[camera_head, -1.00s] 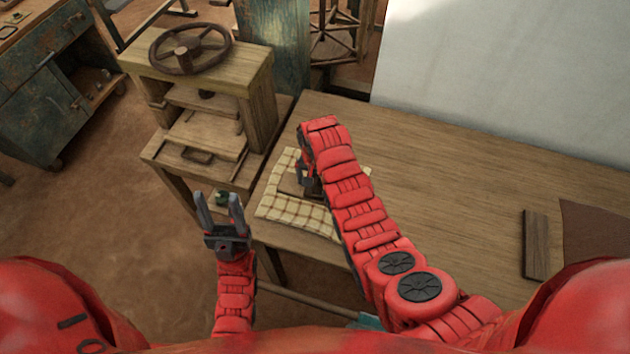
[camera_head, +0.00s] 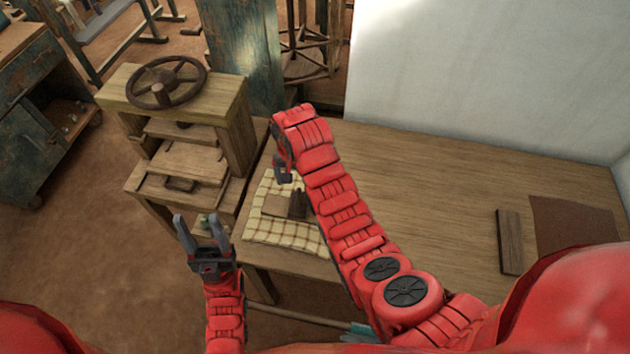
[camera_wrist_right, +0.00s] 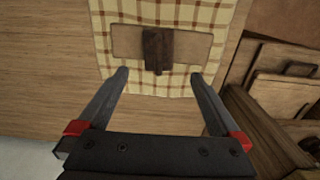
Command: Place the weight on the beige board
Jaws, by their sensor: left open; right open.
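The beige board (camera_wrist_right: 127,43) lies flat on a checked cloth (camera_wrist_right: 103,12) on the table. A dark brown block, which looks like the weight (camera_wrist_right: 157,50), lies across the middle of the board in the right wrist view. In the head view the weight (camera_head: 298,204) and board (camera_head: 274,205) show partly beside my right arm. My right gripper (camera_head: 282,172) is open and empty above the cloth; in its wrist view the fingertips (camera_wrist_right: 160,75) are spread, apart from the weight. My left gripper (camera_head: 205,232) is open and empty, left of the table's edge.
A wooden press with a handwheel (camera_head: 166,82) stands left of the table. A dark plank (camera_head: 509,242) and a brown sheet (camera_head: 572,228) lie at the table's right. The middle of the table (camera_head: 430,190) is clear. A white panel (camera_head: 480,80) rises behind.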

